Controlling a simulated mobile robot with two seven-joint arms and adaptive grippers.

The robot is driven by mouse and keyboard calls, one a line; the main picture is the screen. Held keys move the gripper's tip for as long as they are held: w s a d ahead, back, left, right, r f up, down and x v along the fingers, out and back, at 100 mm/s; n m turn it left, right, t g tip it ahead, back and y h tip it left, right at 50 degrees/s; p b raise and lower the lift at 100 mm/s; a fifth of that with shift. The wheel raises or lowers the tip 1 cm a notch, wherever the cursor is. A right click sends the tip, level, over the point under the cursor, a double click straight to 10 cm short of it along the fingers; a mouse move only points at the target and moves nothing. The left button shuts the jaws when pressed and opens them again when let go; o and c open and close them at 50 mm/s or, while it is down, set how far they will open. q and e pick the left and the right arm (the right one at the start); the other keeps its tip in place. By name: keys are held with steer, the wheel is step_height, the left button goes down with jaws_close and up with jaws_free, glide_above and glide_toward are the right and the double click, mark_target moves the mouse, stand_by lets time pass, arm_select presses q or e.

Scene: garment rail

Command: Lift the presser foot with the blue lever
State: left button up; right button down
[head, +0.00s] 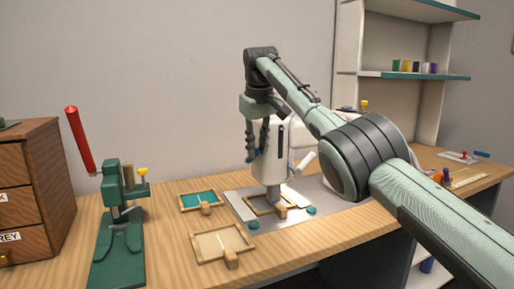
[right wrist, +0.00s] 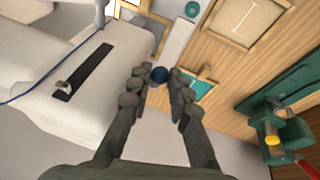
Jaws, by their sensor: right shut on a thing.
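The white sewing machine (head: 275,158) stands on its grey base plate (head: 240,207), partly hidden behind my right arm. My right gripper (head: 257,152) points down beside the machine's head. In the right wrist view its fingers (right wrist: 156,80) close around the dark blue round knob of the lever (right wrist: 160,74). In the head view the lever is mostly hidden by the fingers. The presser foot cannot be made out clearly; a wooden frame (head: 262,207) lies below the machine's head. My left gripper is not in view.
Two framed pieces, one teal (head: 198,199) and one beige (head: 218,244), lie left of the base plate. A green press (head: 118,230) and a wooden drawer cabinet (head: 35,165) stand farther left. Shelves (head: 415,76) rise at the back right.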

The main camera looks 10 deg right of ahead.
steer(key=c, duration=1.5)
jaws_free()
steer(key=shift+o, duration=0.2)
steer(key=shift+r, duration=0.15)
steer(key=v, duration=0.7)
steer(key=shift+s+r, duration=0.15)
steer(key=shift+r, duration=0.15)
steer(key=shift+a, duration=0.1)
